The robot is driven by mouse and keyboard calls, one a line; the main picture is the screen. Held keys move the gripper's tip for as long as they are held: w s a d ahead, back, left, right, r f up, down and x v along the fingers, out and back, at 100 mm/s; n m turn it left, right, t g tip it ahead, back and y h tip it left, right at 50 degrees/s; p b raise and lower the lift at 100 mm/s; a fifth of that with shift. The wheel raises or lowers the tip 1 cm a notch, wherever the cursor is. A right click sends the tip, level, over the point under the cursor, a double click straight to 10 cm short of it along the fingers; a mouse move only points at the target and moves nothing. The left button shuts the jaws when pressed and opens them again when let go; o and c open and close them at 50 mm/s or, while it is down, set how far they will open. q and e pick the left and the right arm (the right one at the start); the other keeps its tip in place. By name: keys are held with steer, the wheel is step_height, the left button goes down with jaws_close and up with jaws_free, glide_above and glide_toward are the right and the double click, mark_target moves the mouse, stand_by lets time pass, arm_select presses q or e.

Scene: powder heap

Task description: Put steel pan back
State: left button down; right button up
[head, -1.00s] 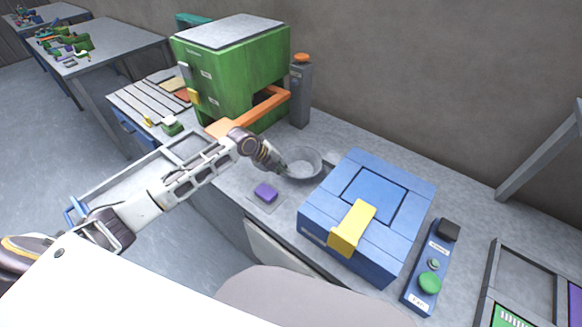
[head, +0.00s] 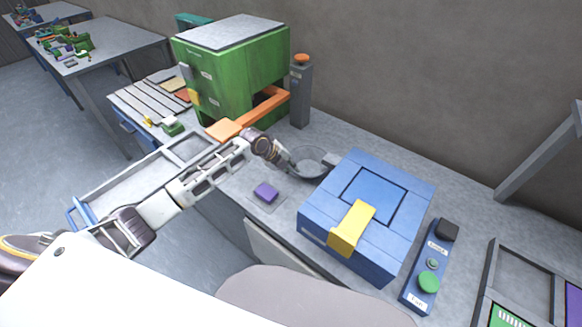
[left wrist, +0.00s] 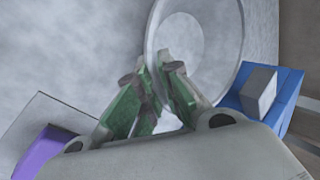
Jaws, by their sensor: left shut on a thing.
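The steel pan (head: 311,163) is a round, shallow grey dish at the middle of the bench, between the green cabinet and the blue box. My left gripper (head: 290,160) reaches in from the left and is shut on the pan's near-left rim. In the left wrist view the green-padded fingers (left wrist: 158,92) pinch the rim of the pan (left wrist: 185,45). I cannot tell whether the pan touches the bench. My right gripper is not in view.
The blue box (head: 340,215) with a yellow latch stands close to the pan's right. A purple block (head: 265,192) lies on a small plate in front. The green cabinet (head: 235,80) with an orange handle and a grey post (head: 300,95) stand behind.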

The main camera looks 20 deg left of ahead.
arm_select(q)
steer(key=c, duration=1.6)
jaws_free()
steer(key=shift+s+a+r, duration=0.2)
steer(key=shift+r, duration=0.2)
steer(key=v, duration=1.1)
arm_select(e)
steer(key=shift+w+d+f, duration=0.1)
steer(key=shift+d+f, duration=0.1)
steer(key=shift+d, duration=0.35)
